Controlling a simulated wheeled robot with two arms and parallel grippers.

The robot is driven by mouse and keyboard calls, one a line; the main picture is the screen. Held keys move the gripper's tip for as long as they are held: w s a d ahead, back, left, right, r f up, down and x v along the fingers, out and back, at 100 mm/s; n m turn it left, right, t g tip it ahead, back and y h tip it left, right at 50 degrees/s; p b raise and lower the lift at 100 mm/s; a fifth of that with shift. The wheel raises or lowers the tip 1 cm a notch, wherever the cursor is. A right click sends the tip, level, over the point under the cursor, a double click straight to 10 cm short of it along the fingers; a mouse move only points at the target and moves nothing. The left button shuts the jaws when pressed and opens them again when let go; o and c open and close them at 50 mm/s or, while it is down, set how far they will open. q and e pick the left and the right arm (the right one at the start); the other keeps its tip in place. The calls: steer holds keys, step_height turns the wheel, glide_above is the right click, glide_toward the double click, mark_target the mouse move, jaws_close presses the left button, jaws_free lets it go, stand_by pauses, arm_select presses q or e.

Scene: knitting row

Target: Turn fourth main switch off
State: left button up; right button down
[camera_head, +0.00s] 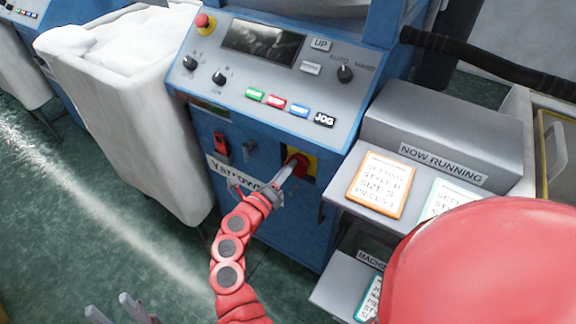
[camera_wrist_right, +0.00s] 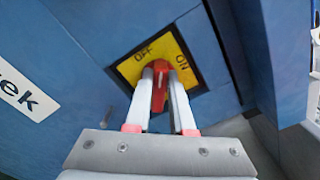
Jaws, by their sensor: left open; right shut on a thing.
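The red rotary main switch (camera_wrist_right: 158,84) sits on a yellow plate (camera_wrist_right: 189,84) marked OFF and ON, low on the front of a blue machine (camera_head: 285,225). In the head view the switch (camera_head: 299,160) is partly hidden by my right gripper (camera_head: 291,170). In the right wrist view, the right gripper's two fingers are closed on either side of the red handle. The handle points up between the two labels; I cannot tell its exact setting. My left gripper (camera_head: 112,307) is open and empty at the lower left, away from the machine.
Above is a sloped control panel (camera_head: 277,77) with knobs, coloured buttons and a red emergency stop (camera_head: 204,23). A red rocker switch (camera_head: 221,147) is left of the main switch. A pale bin (camera_head: 155,150) stands left; a grey card rack (camera_head: 450,120) stands close on the right.

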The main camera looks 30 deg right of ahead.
steer(key=shift+w+a+f+n+p, duration=0.15)
steer(key=shift+n+p, duration=0.5)
steer(key=shift+n, duration=0.6)
steer(key=shift+s+d+f+n+p, duration=0.15)
steer(key=shift+n+p, duration=0.55)
steer(key=shift+n, duration=0.5)
steer(key=shift+w+a+f+n+p, duration=0.15)
steer(key=shift+n+p, duration=0.5)
steer(key=shift+n, duration=0.6)
steer(key=c, duration=0.8)
jaws_free()
steer(key=shift+f, duration=0.1)
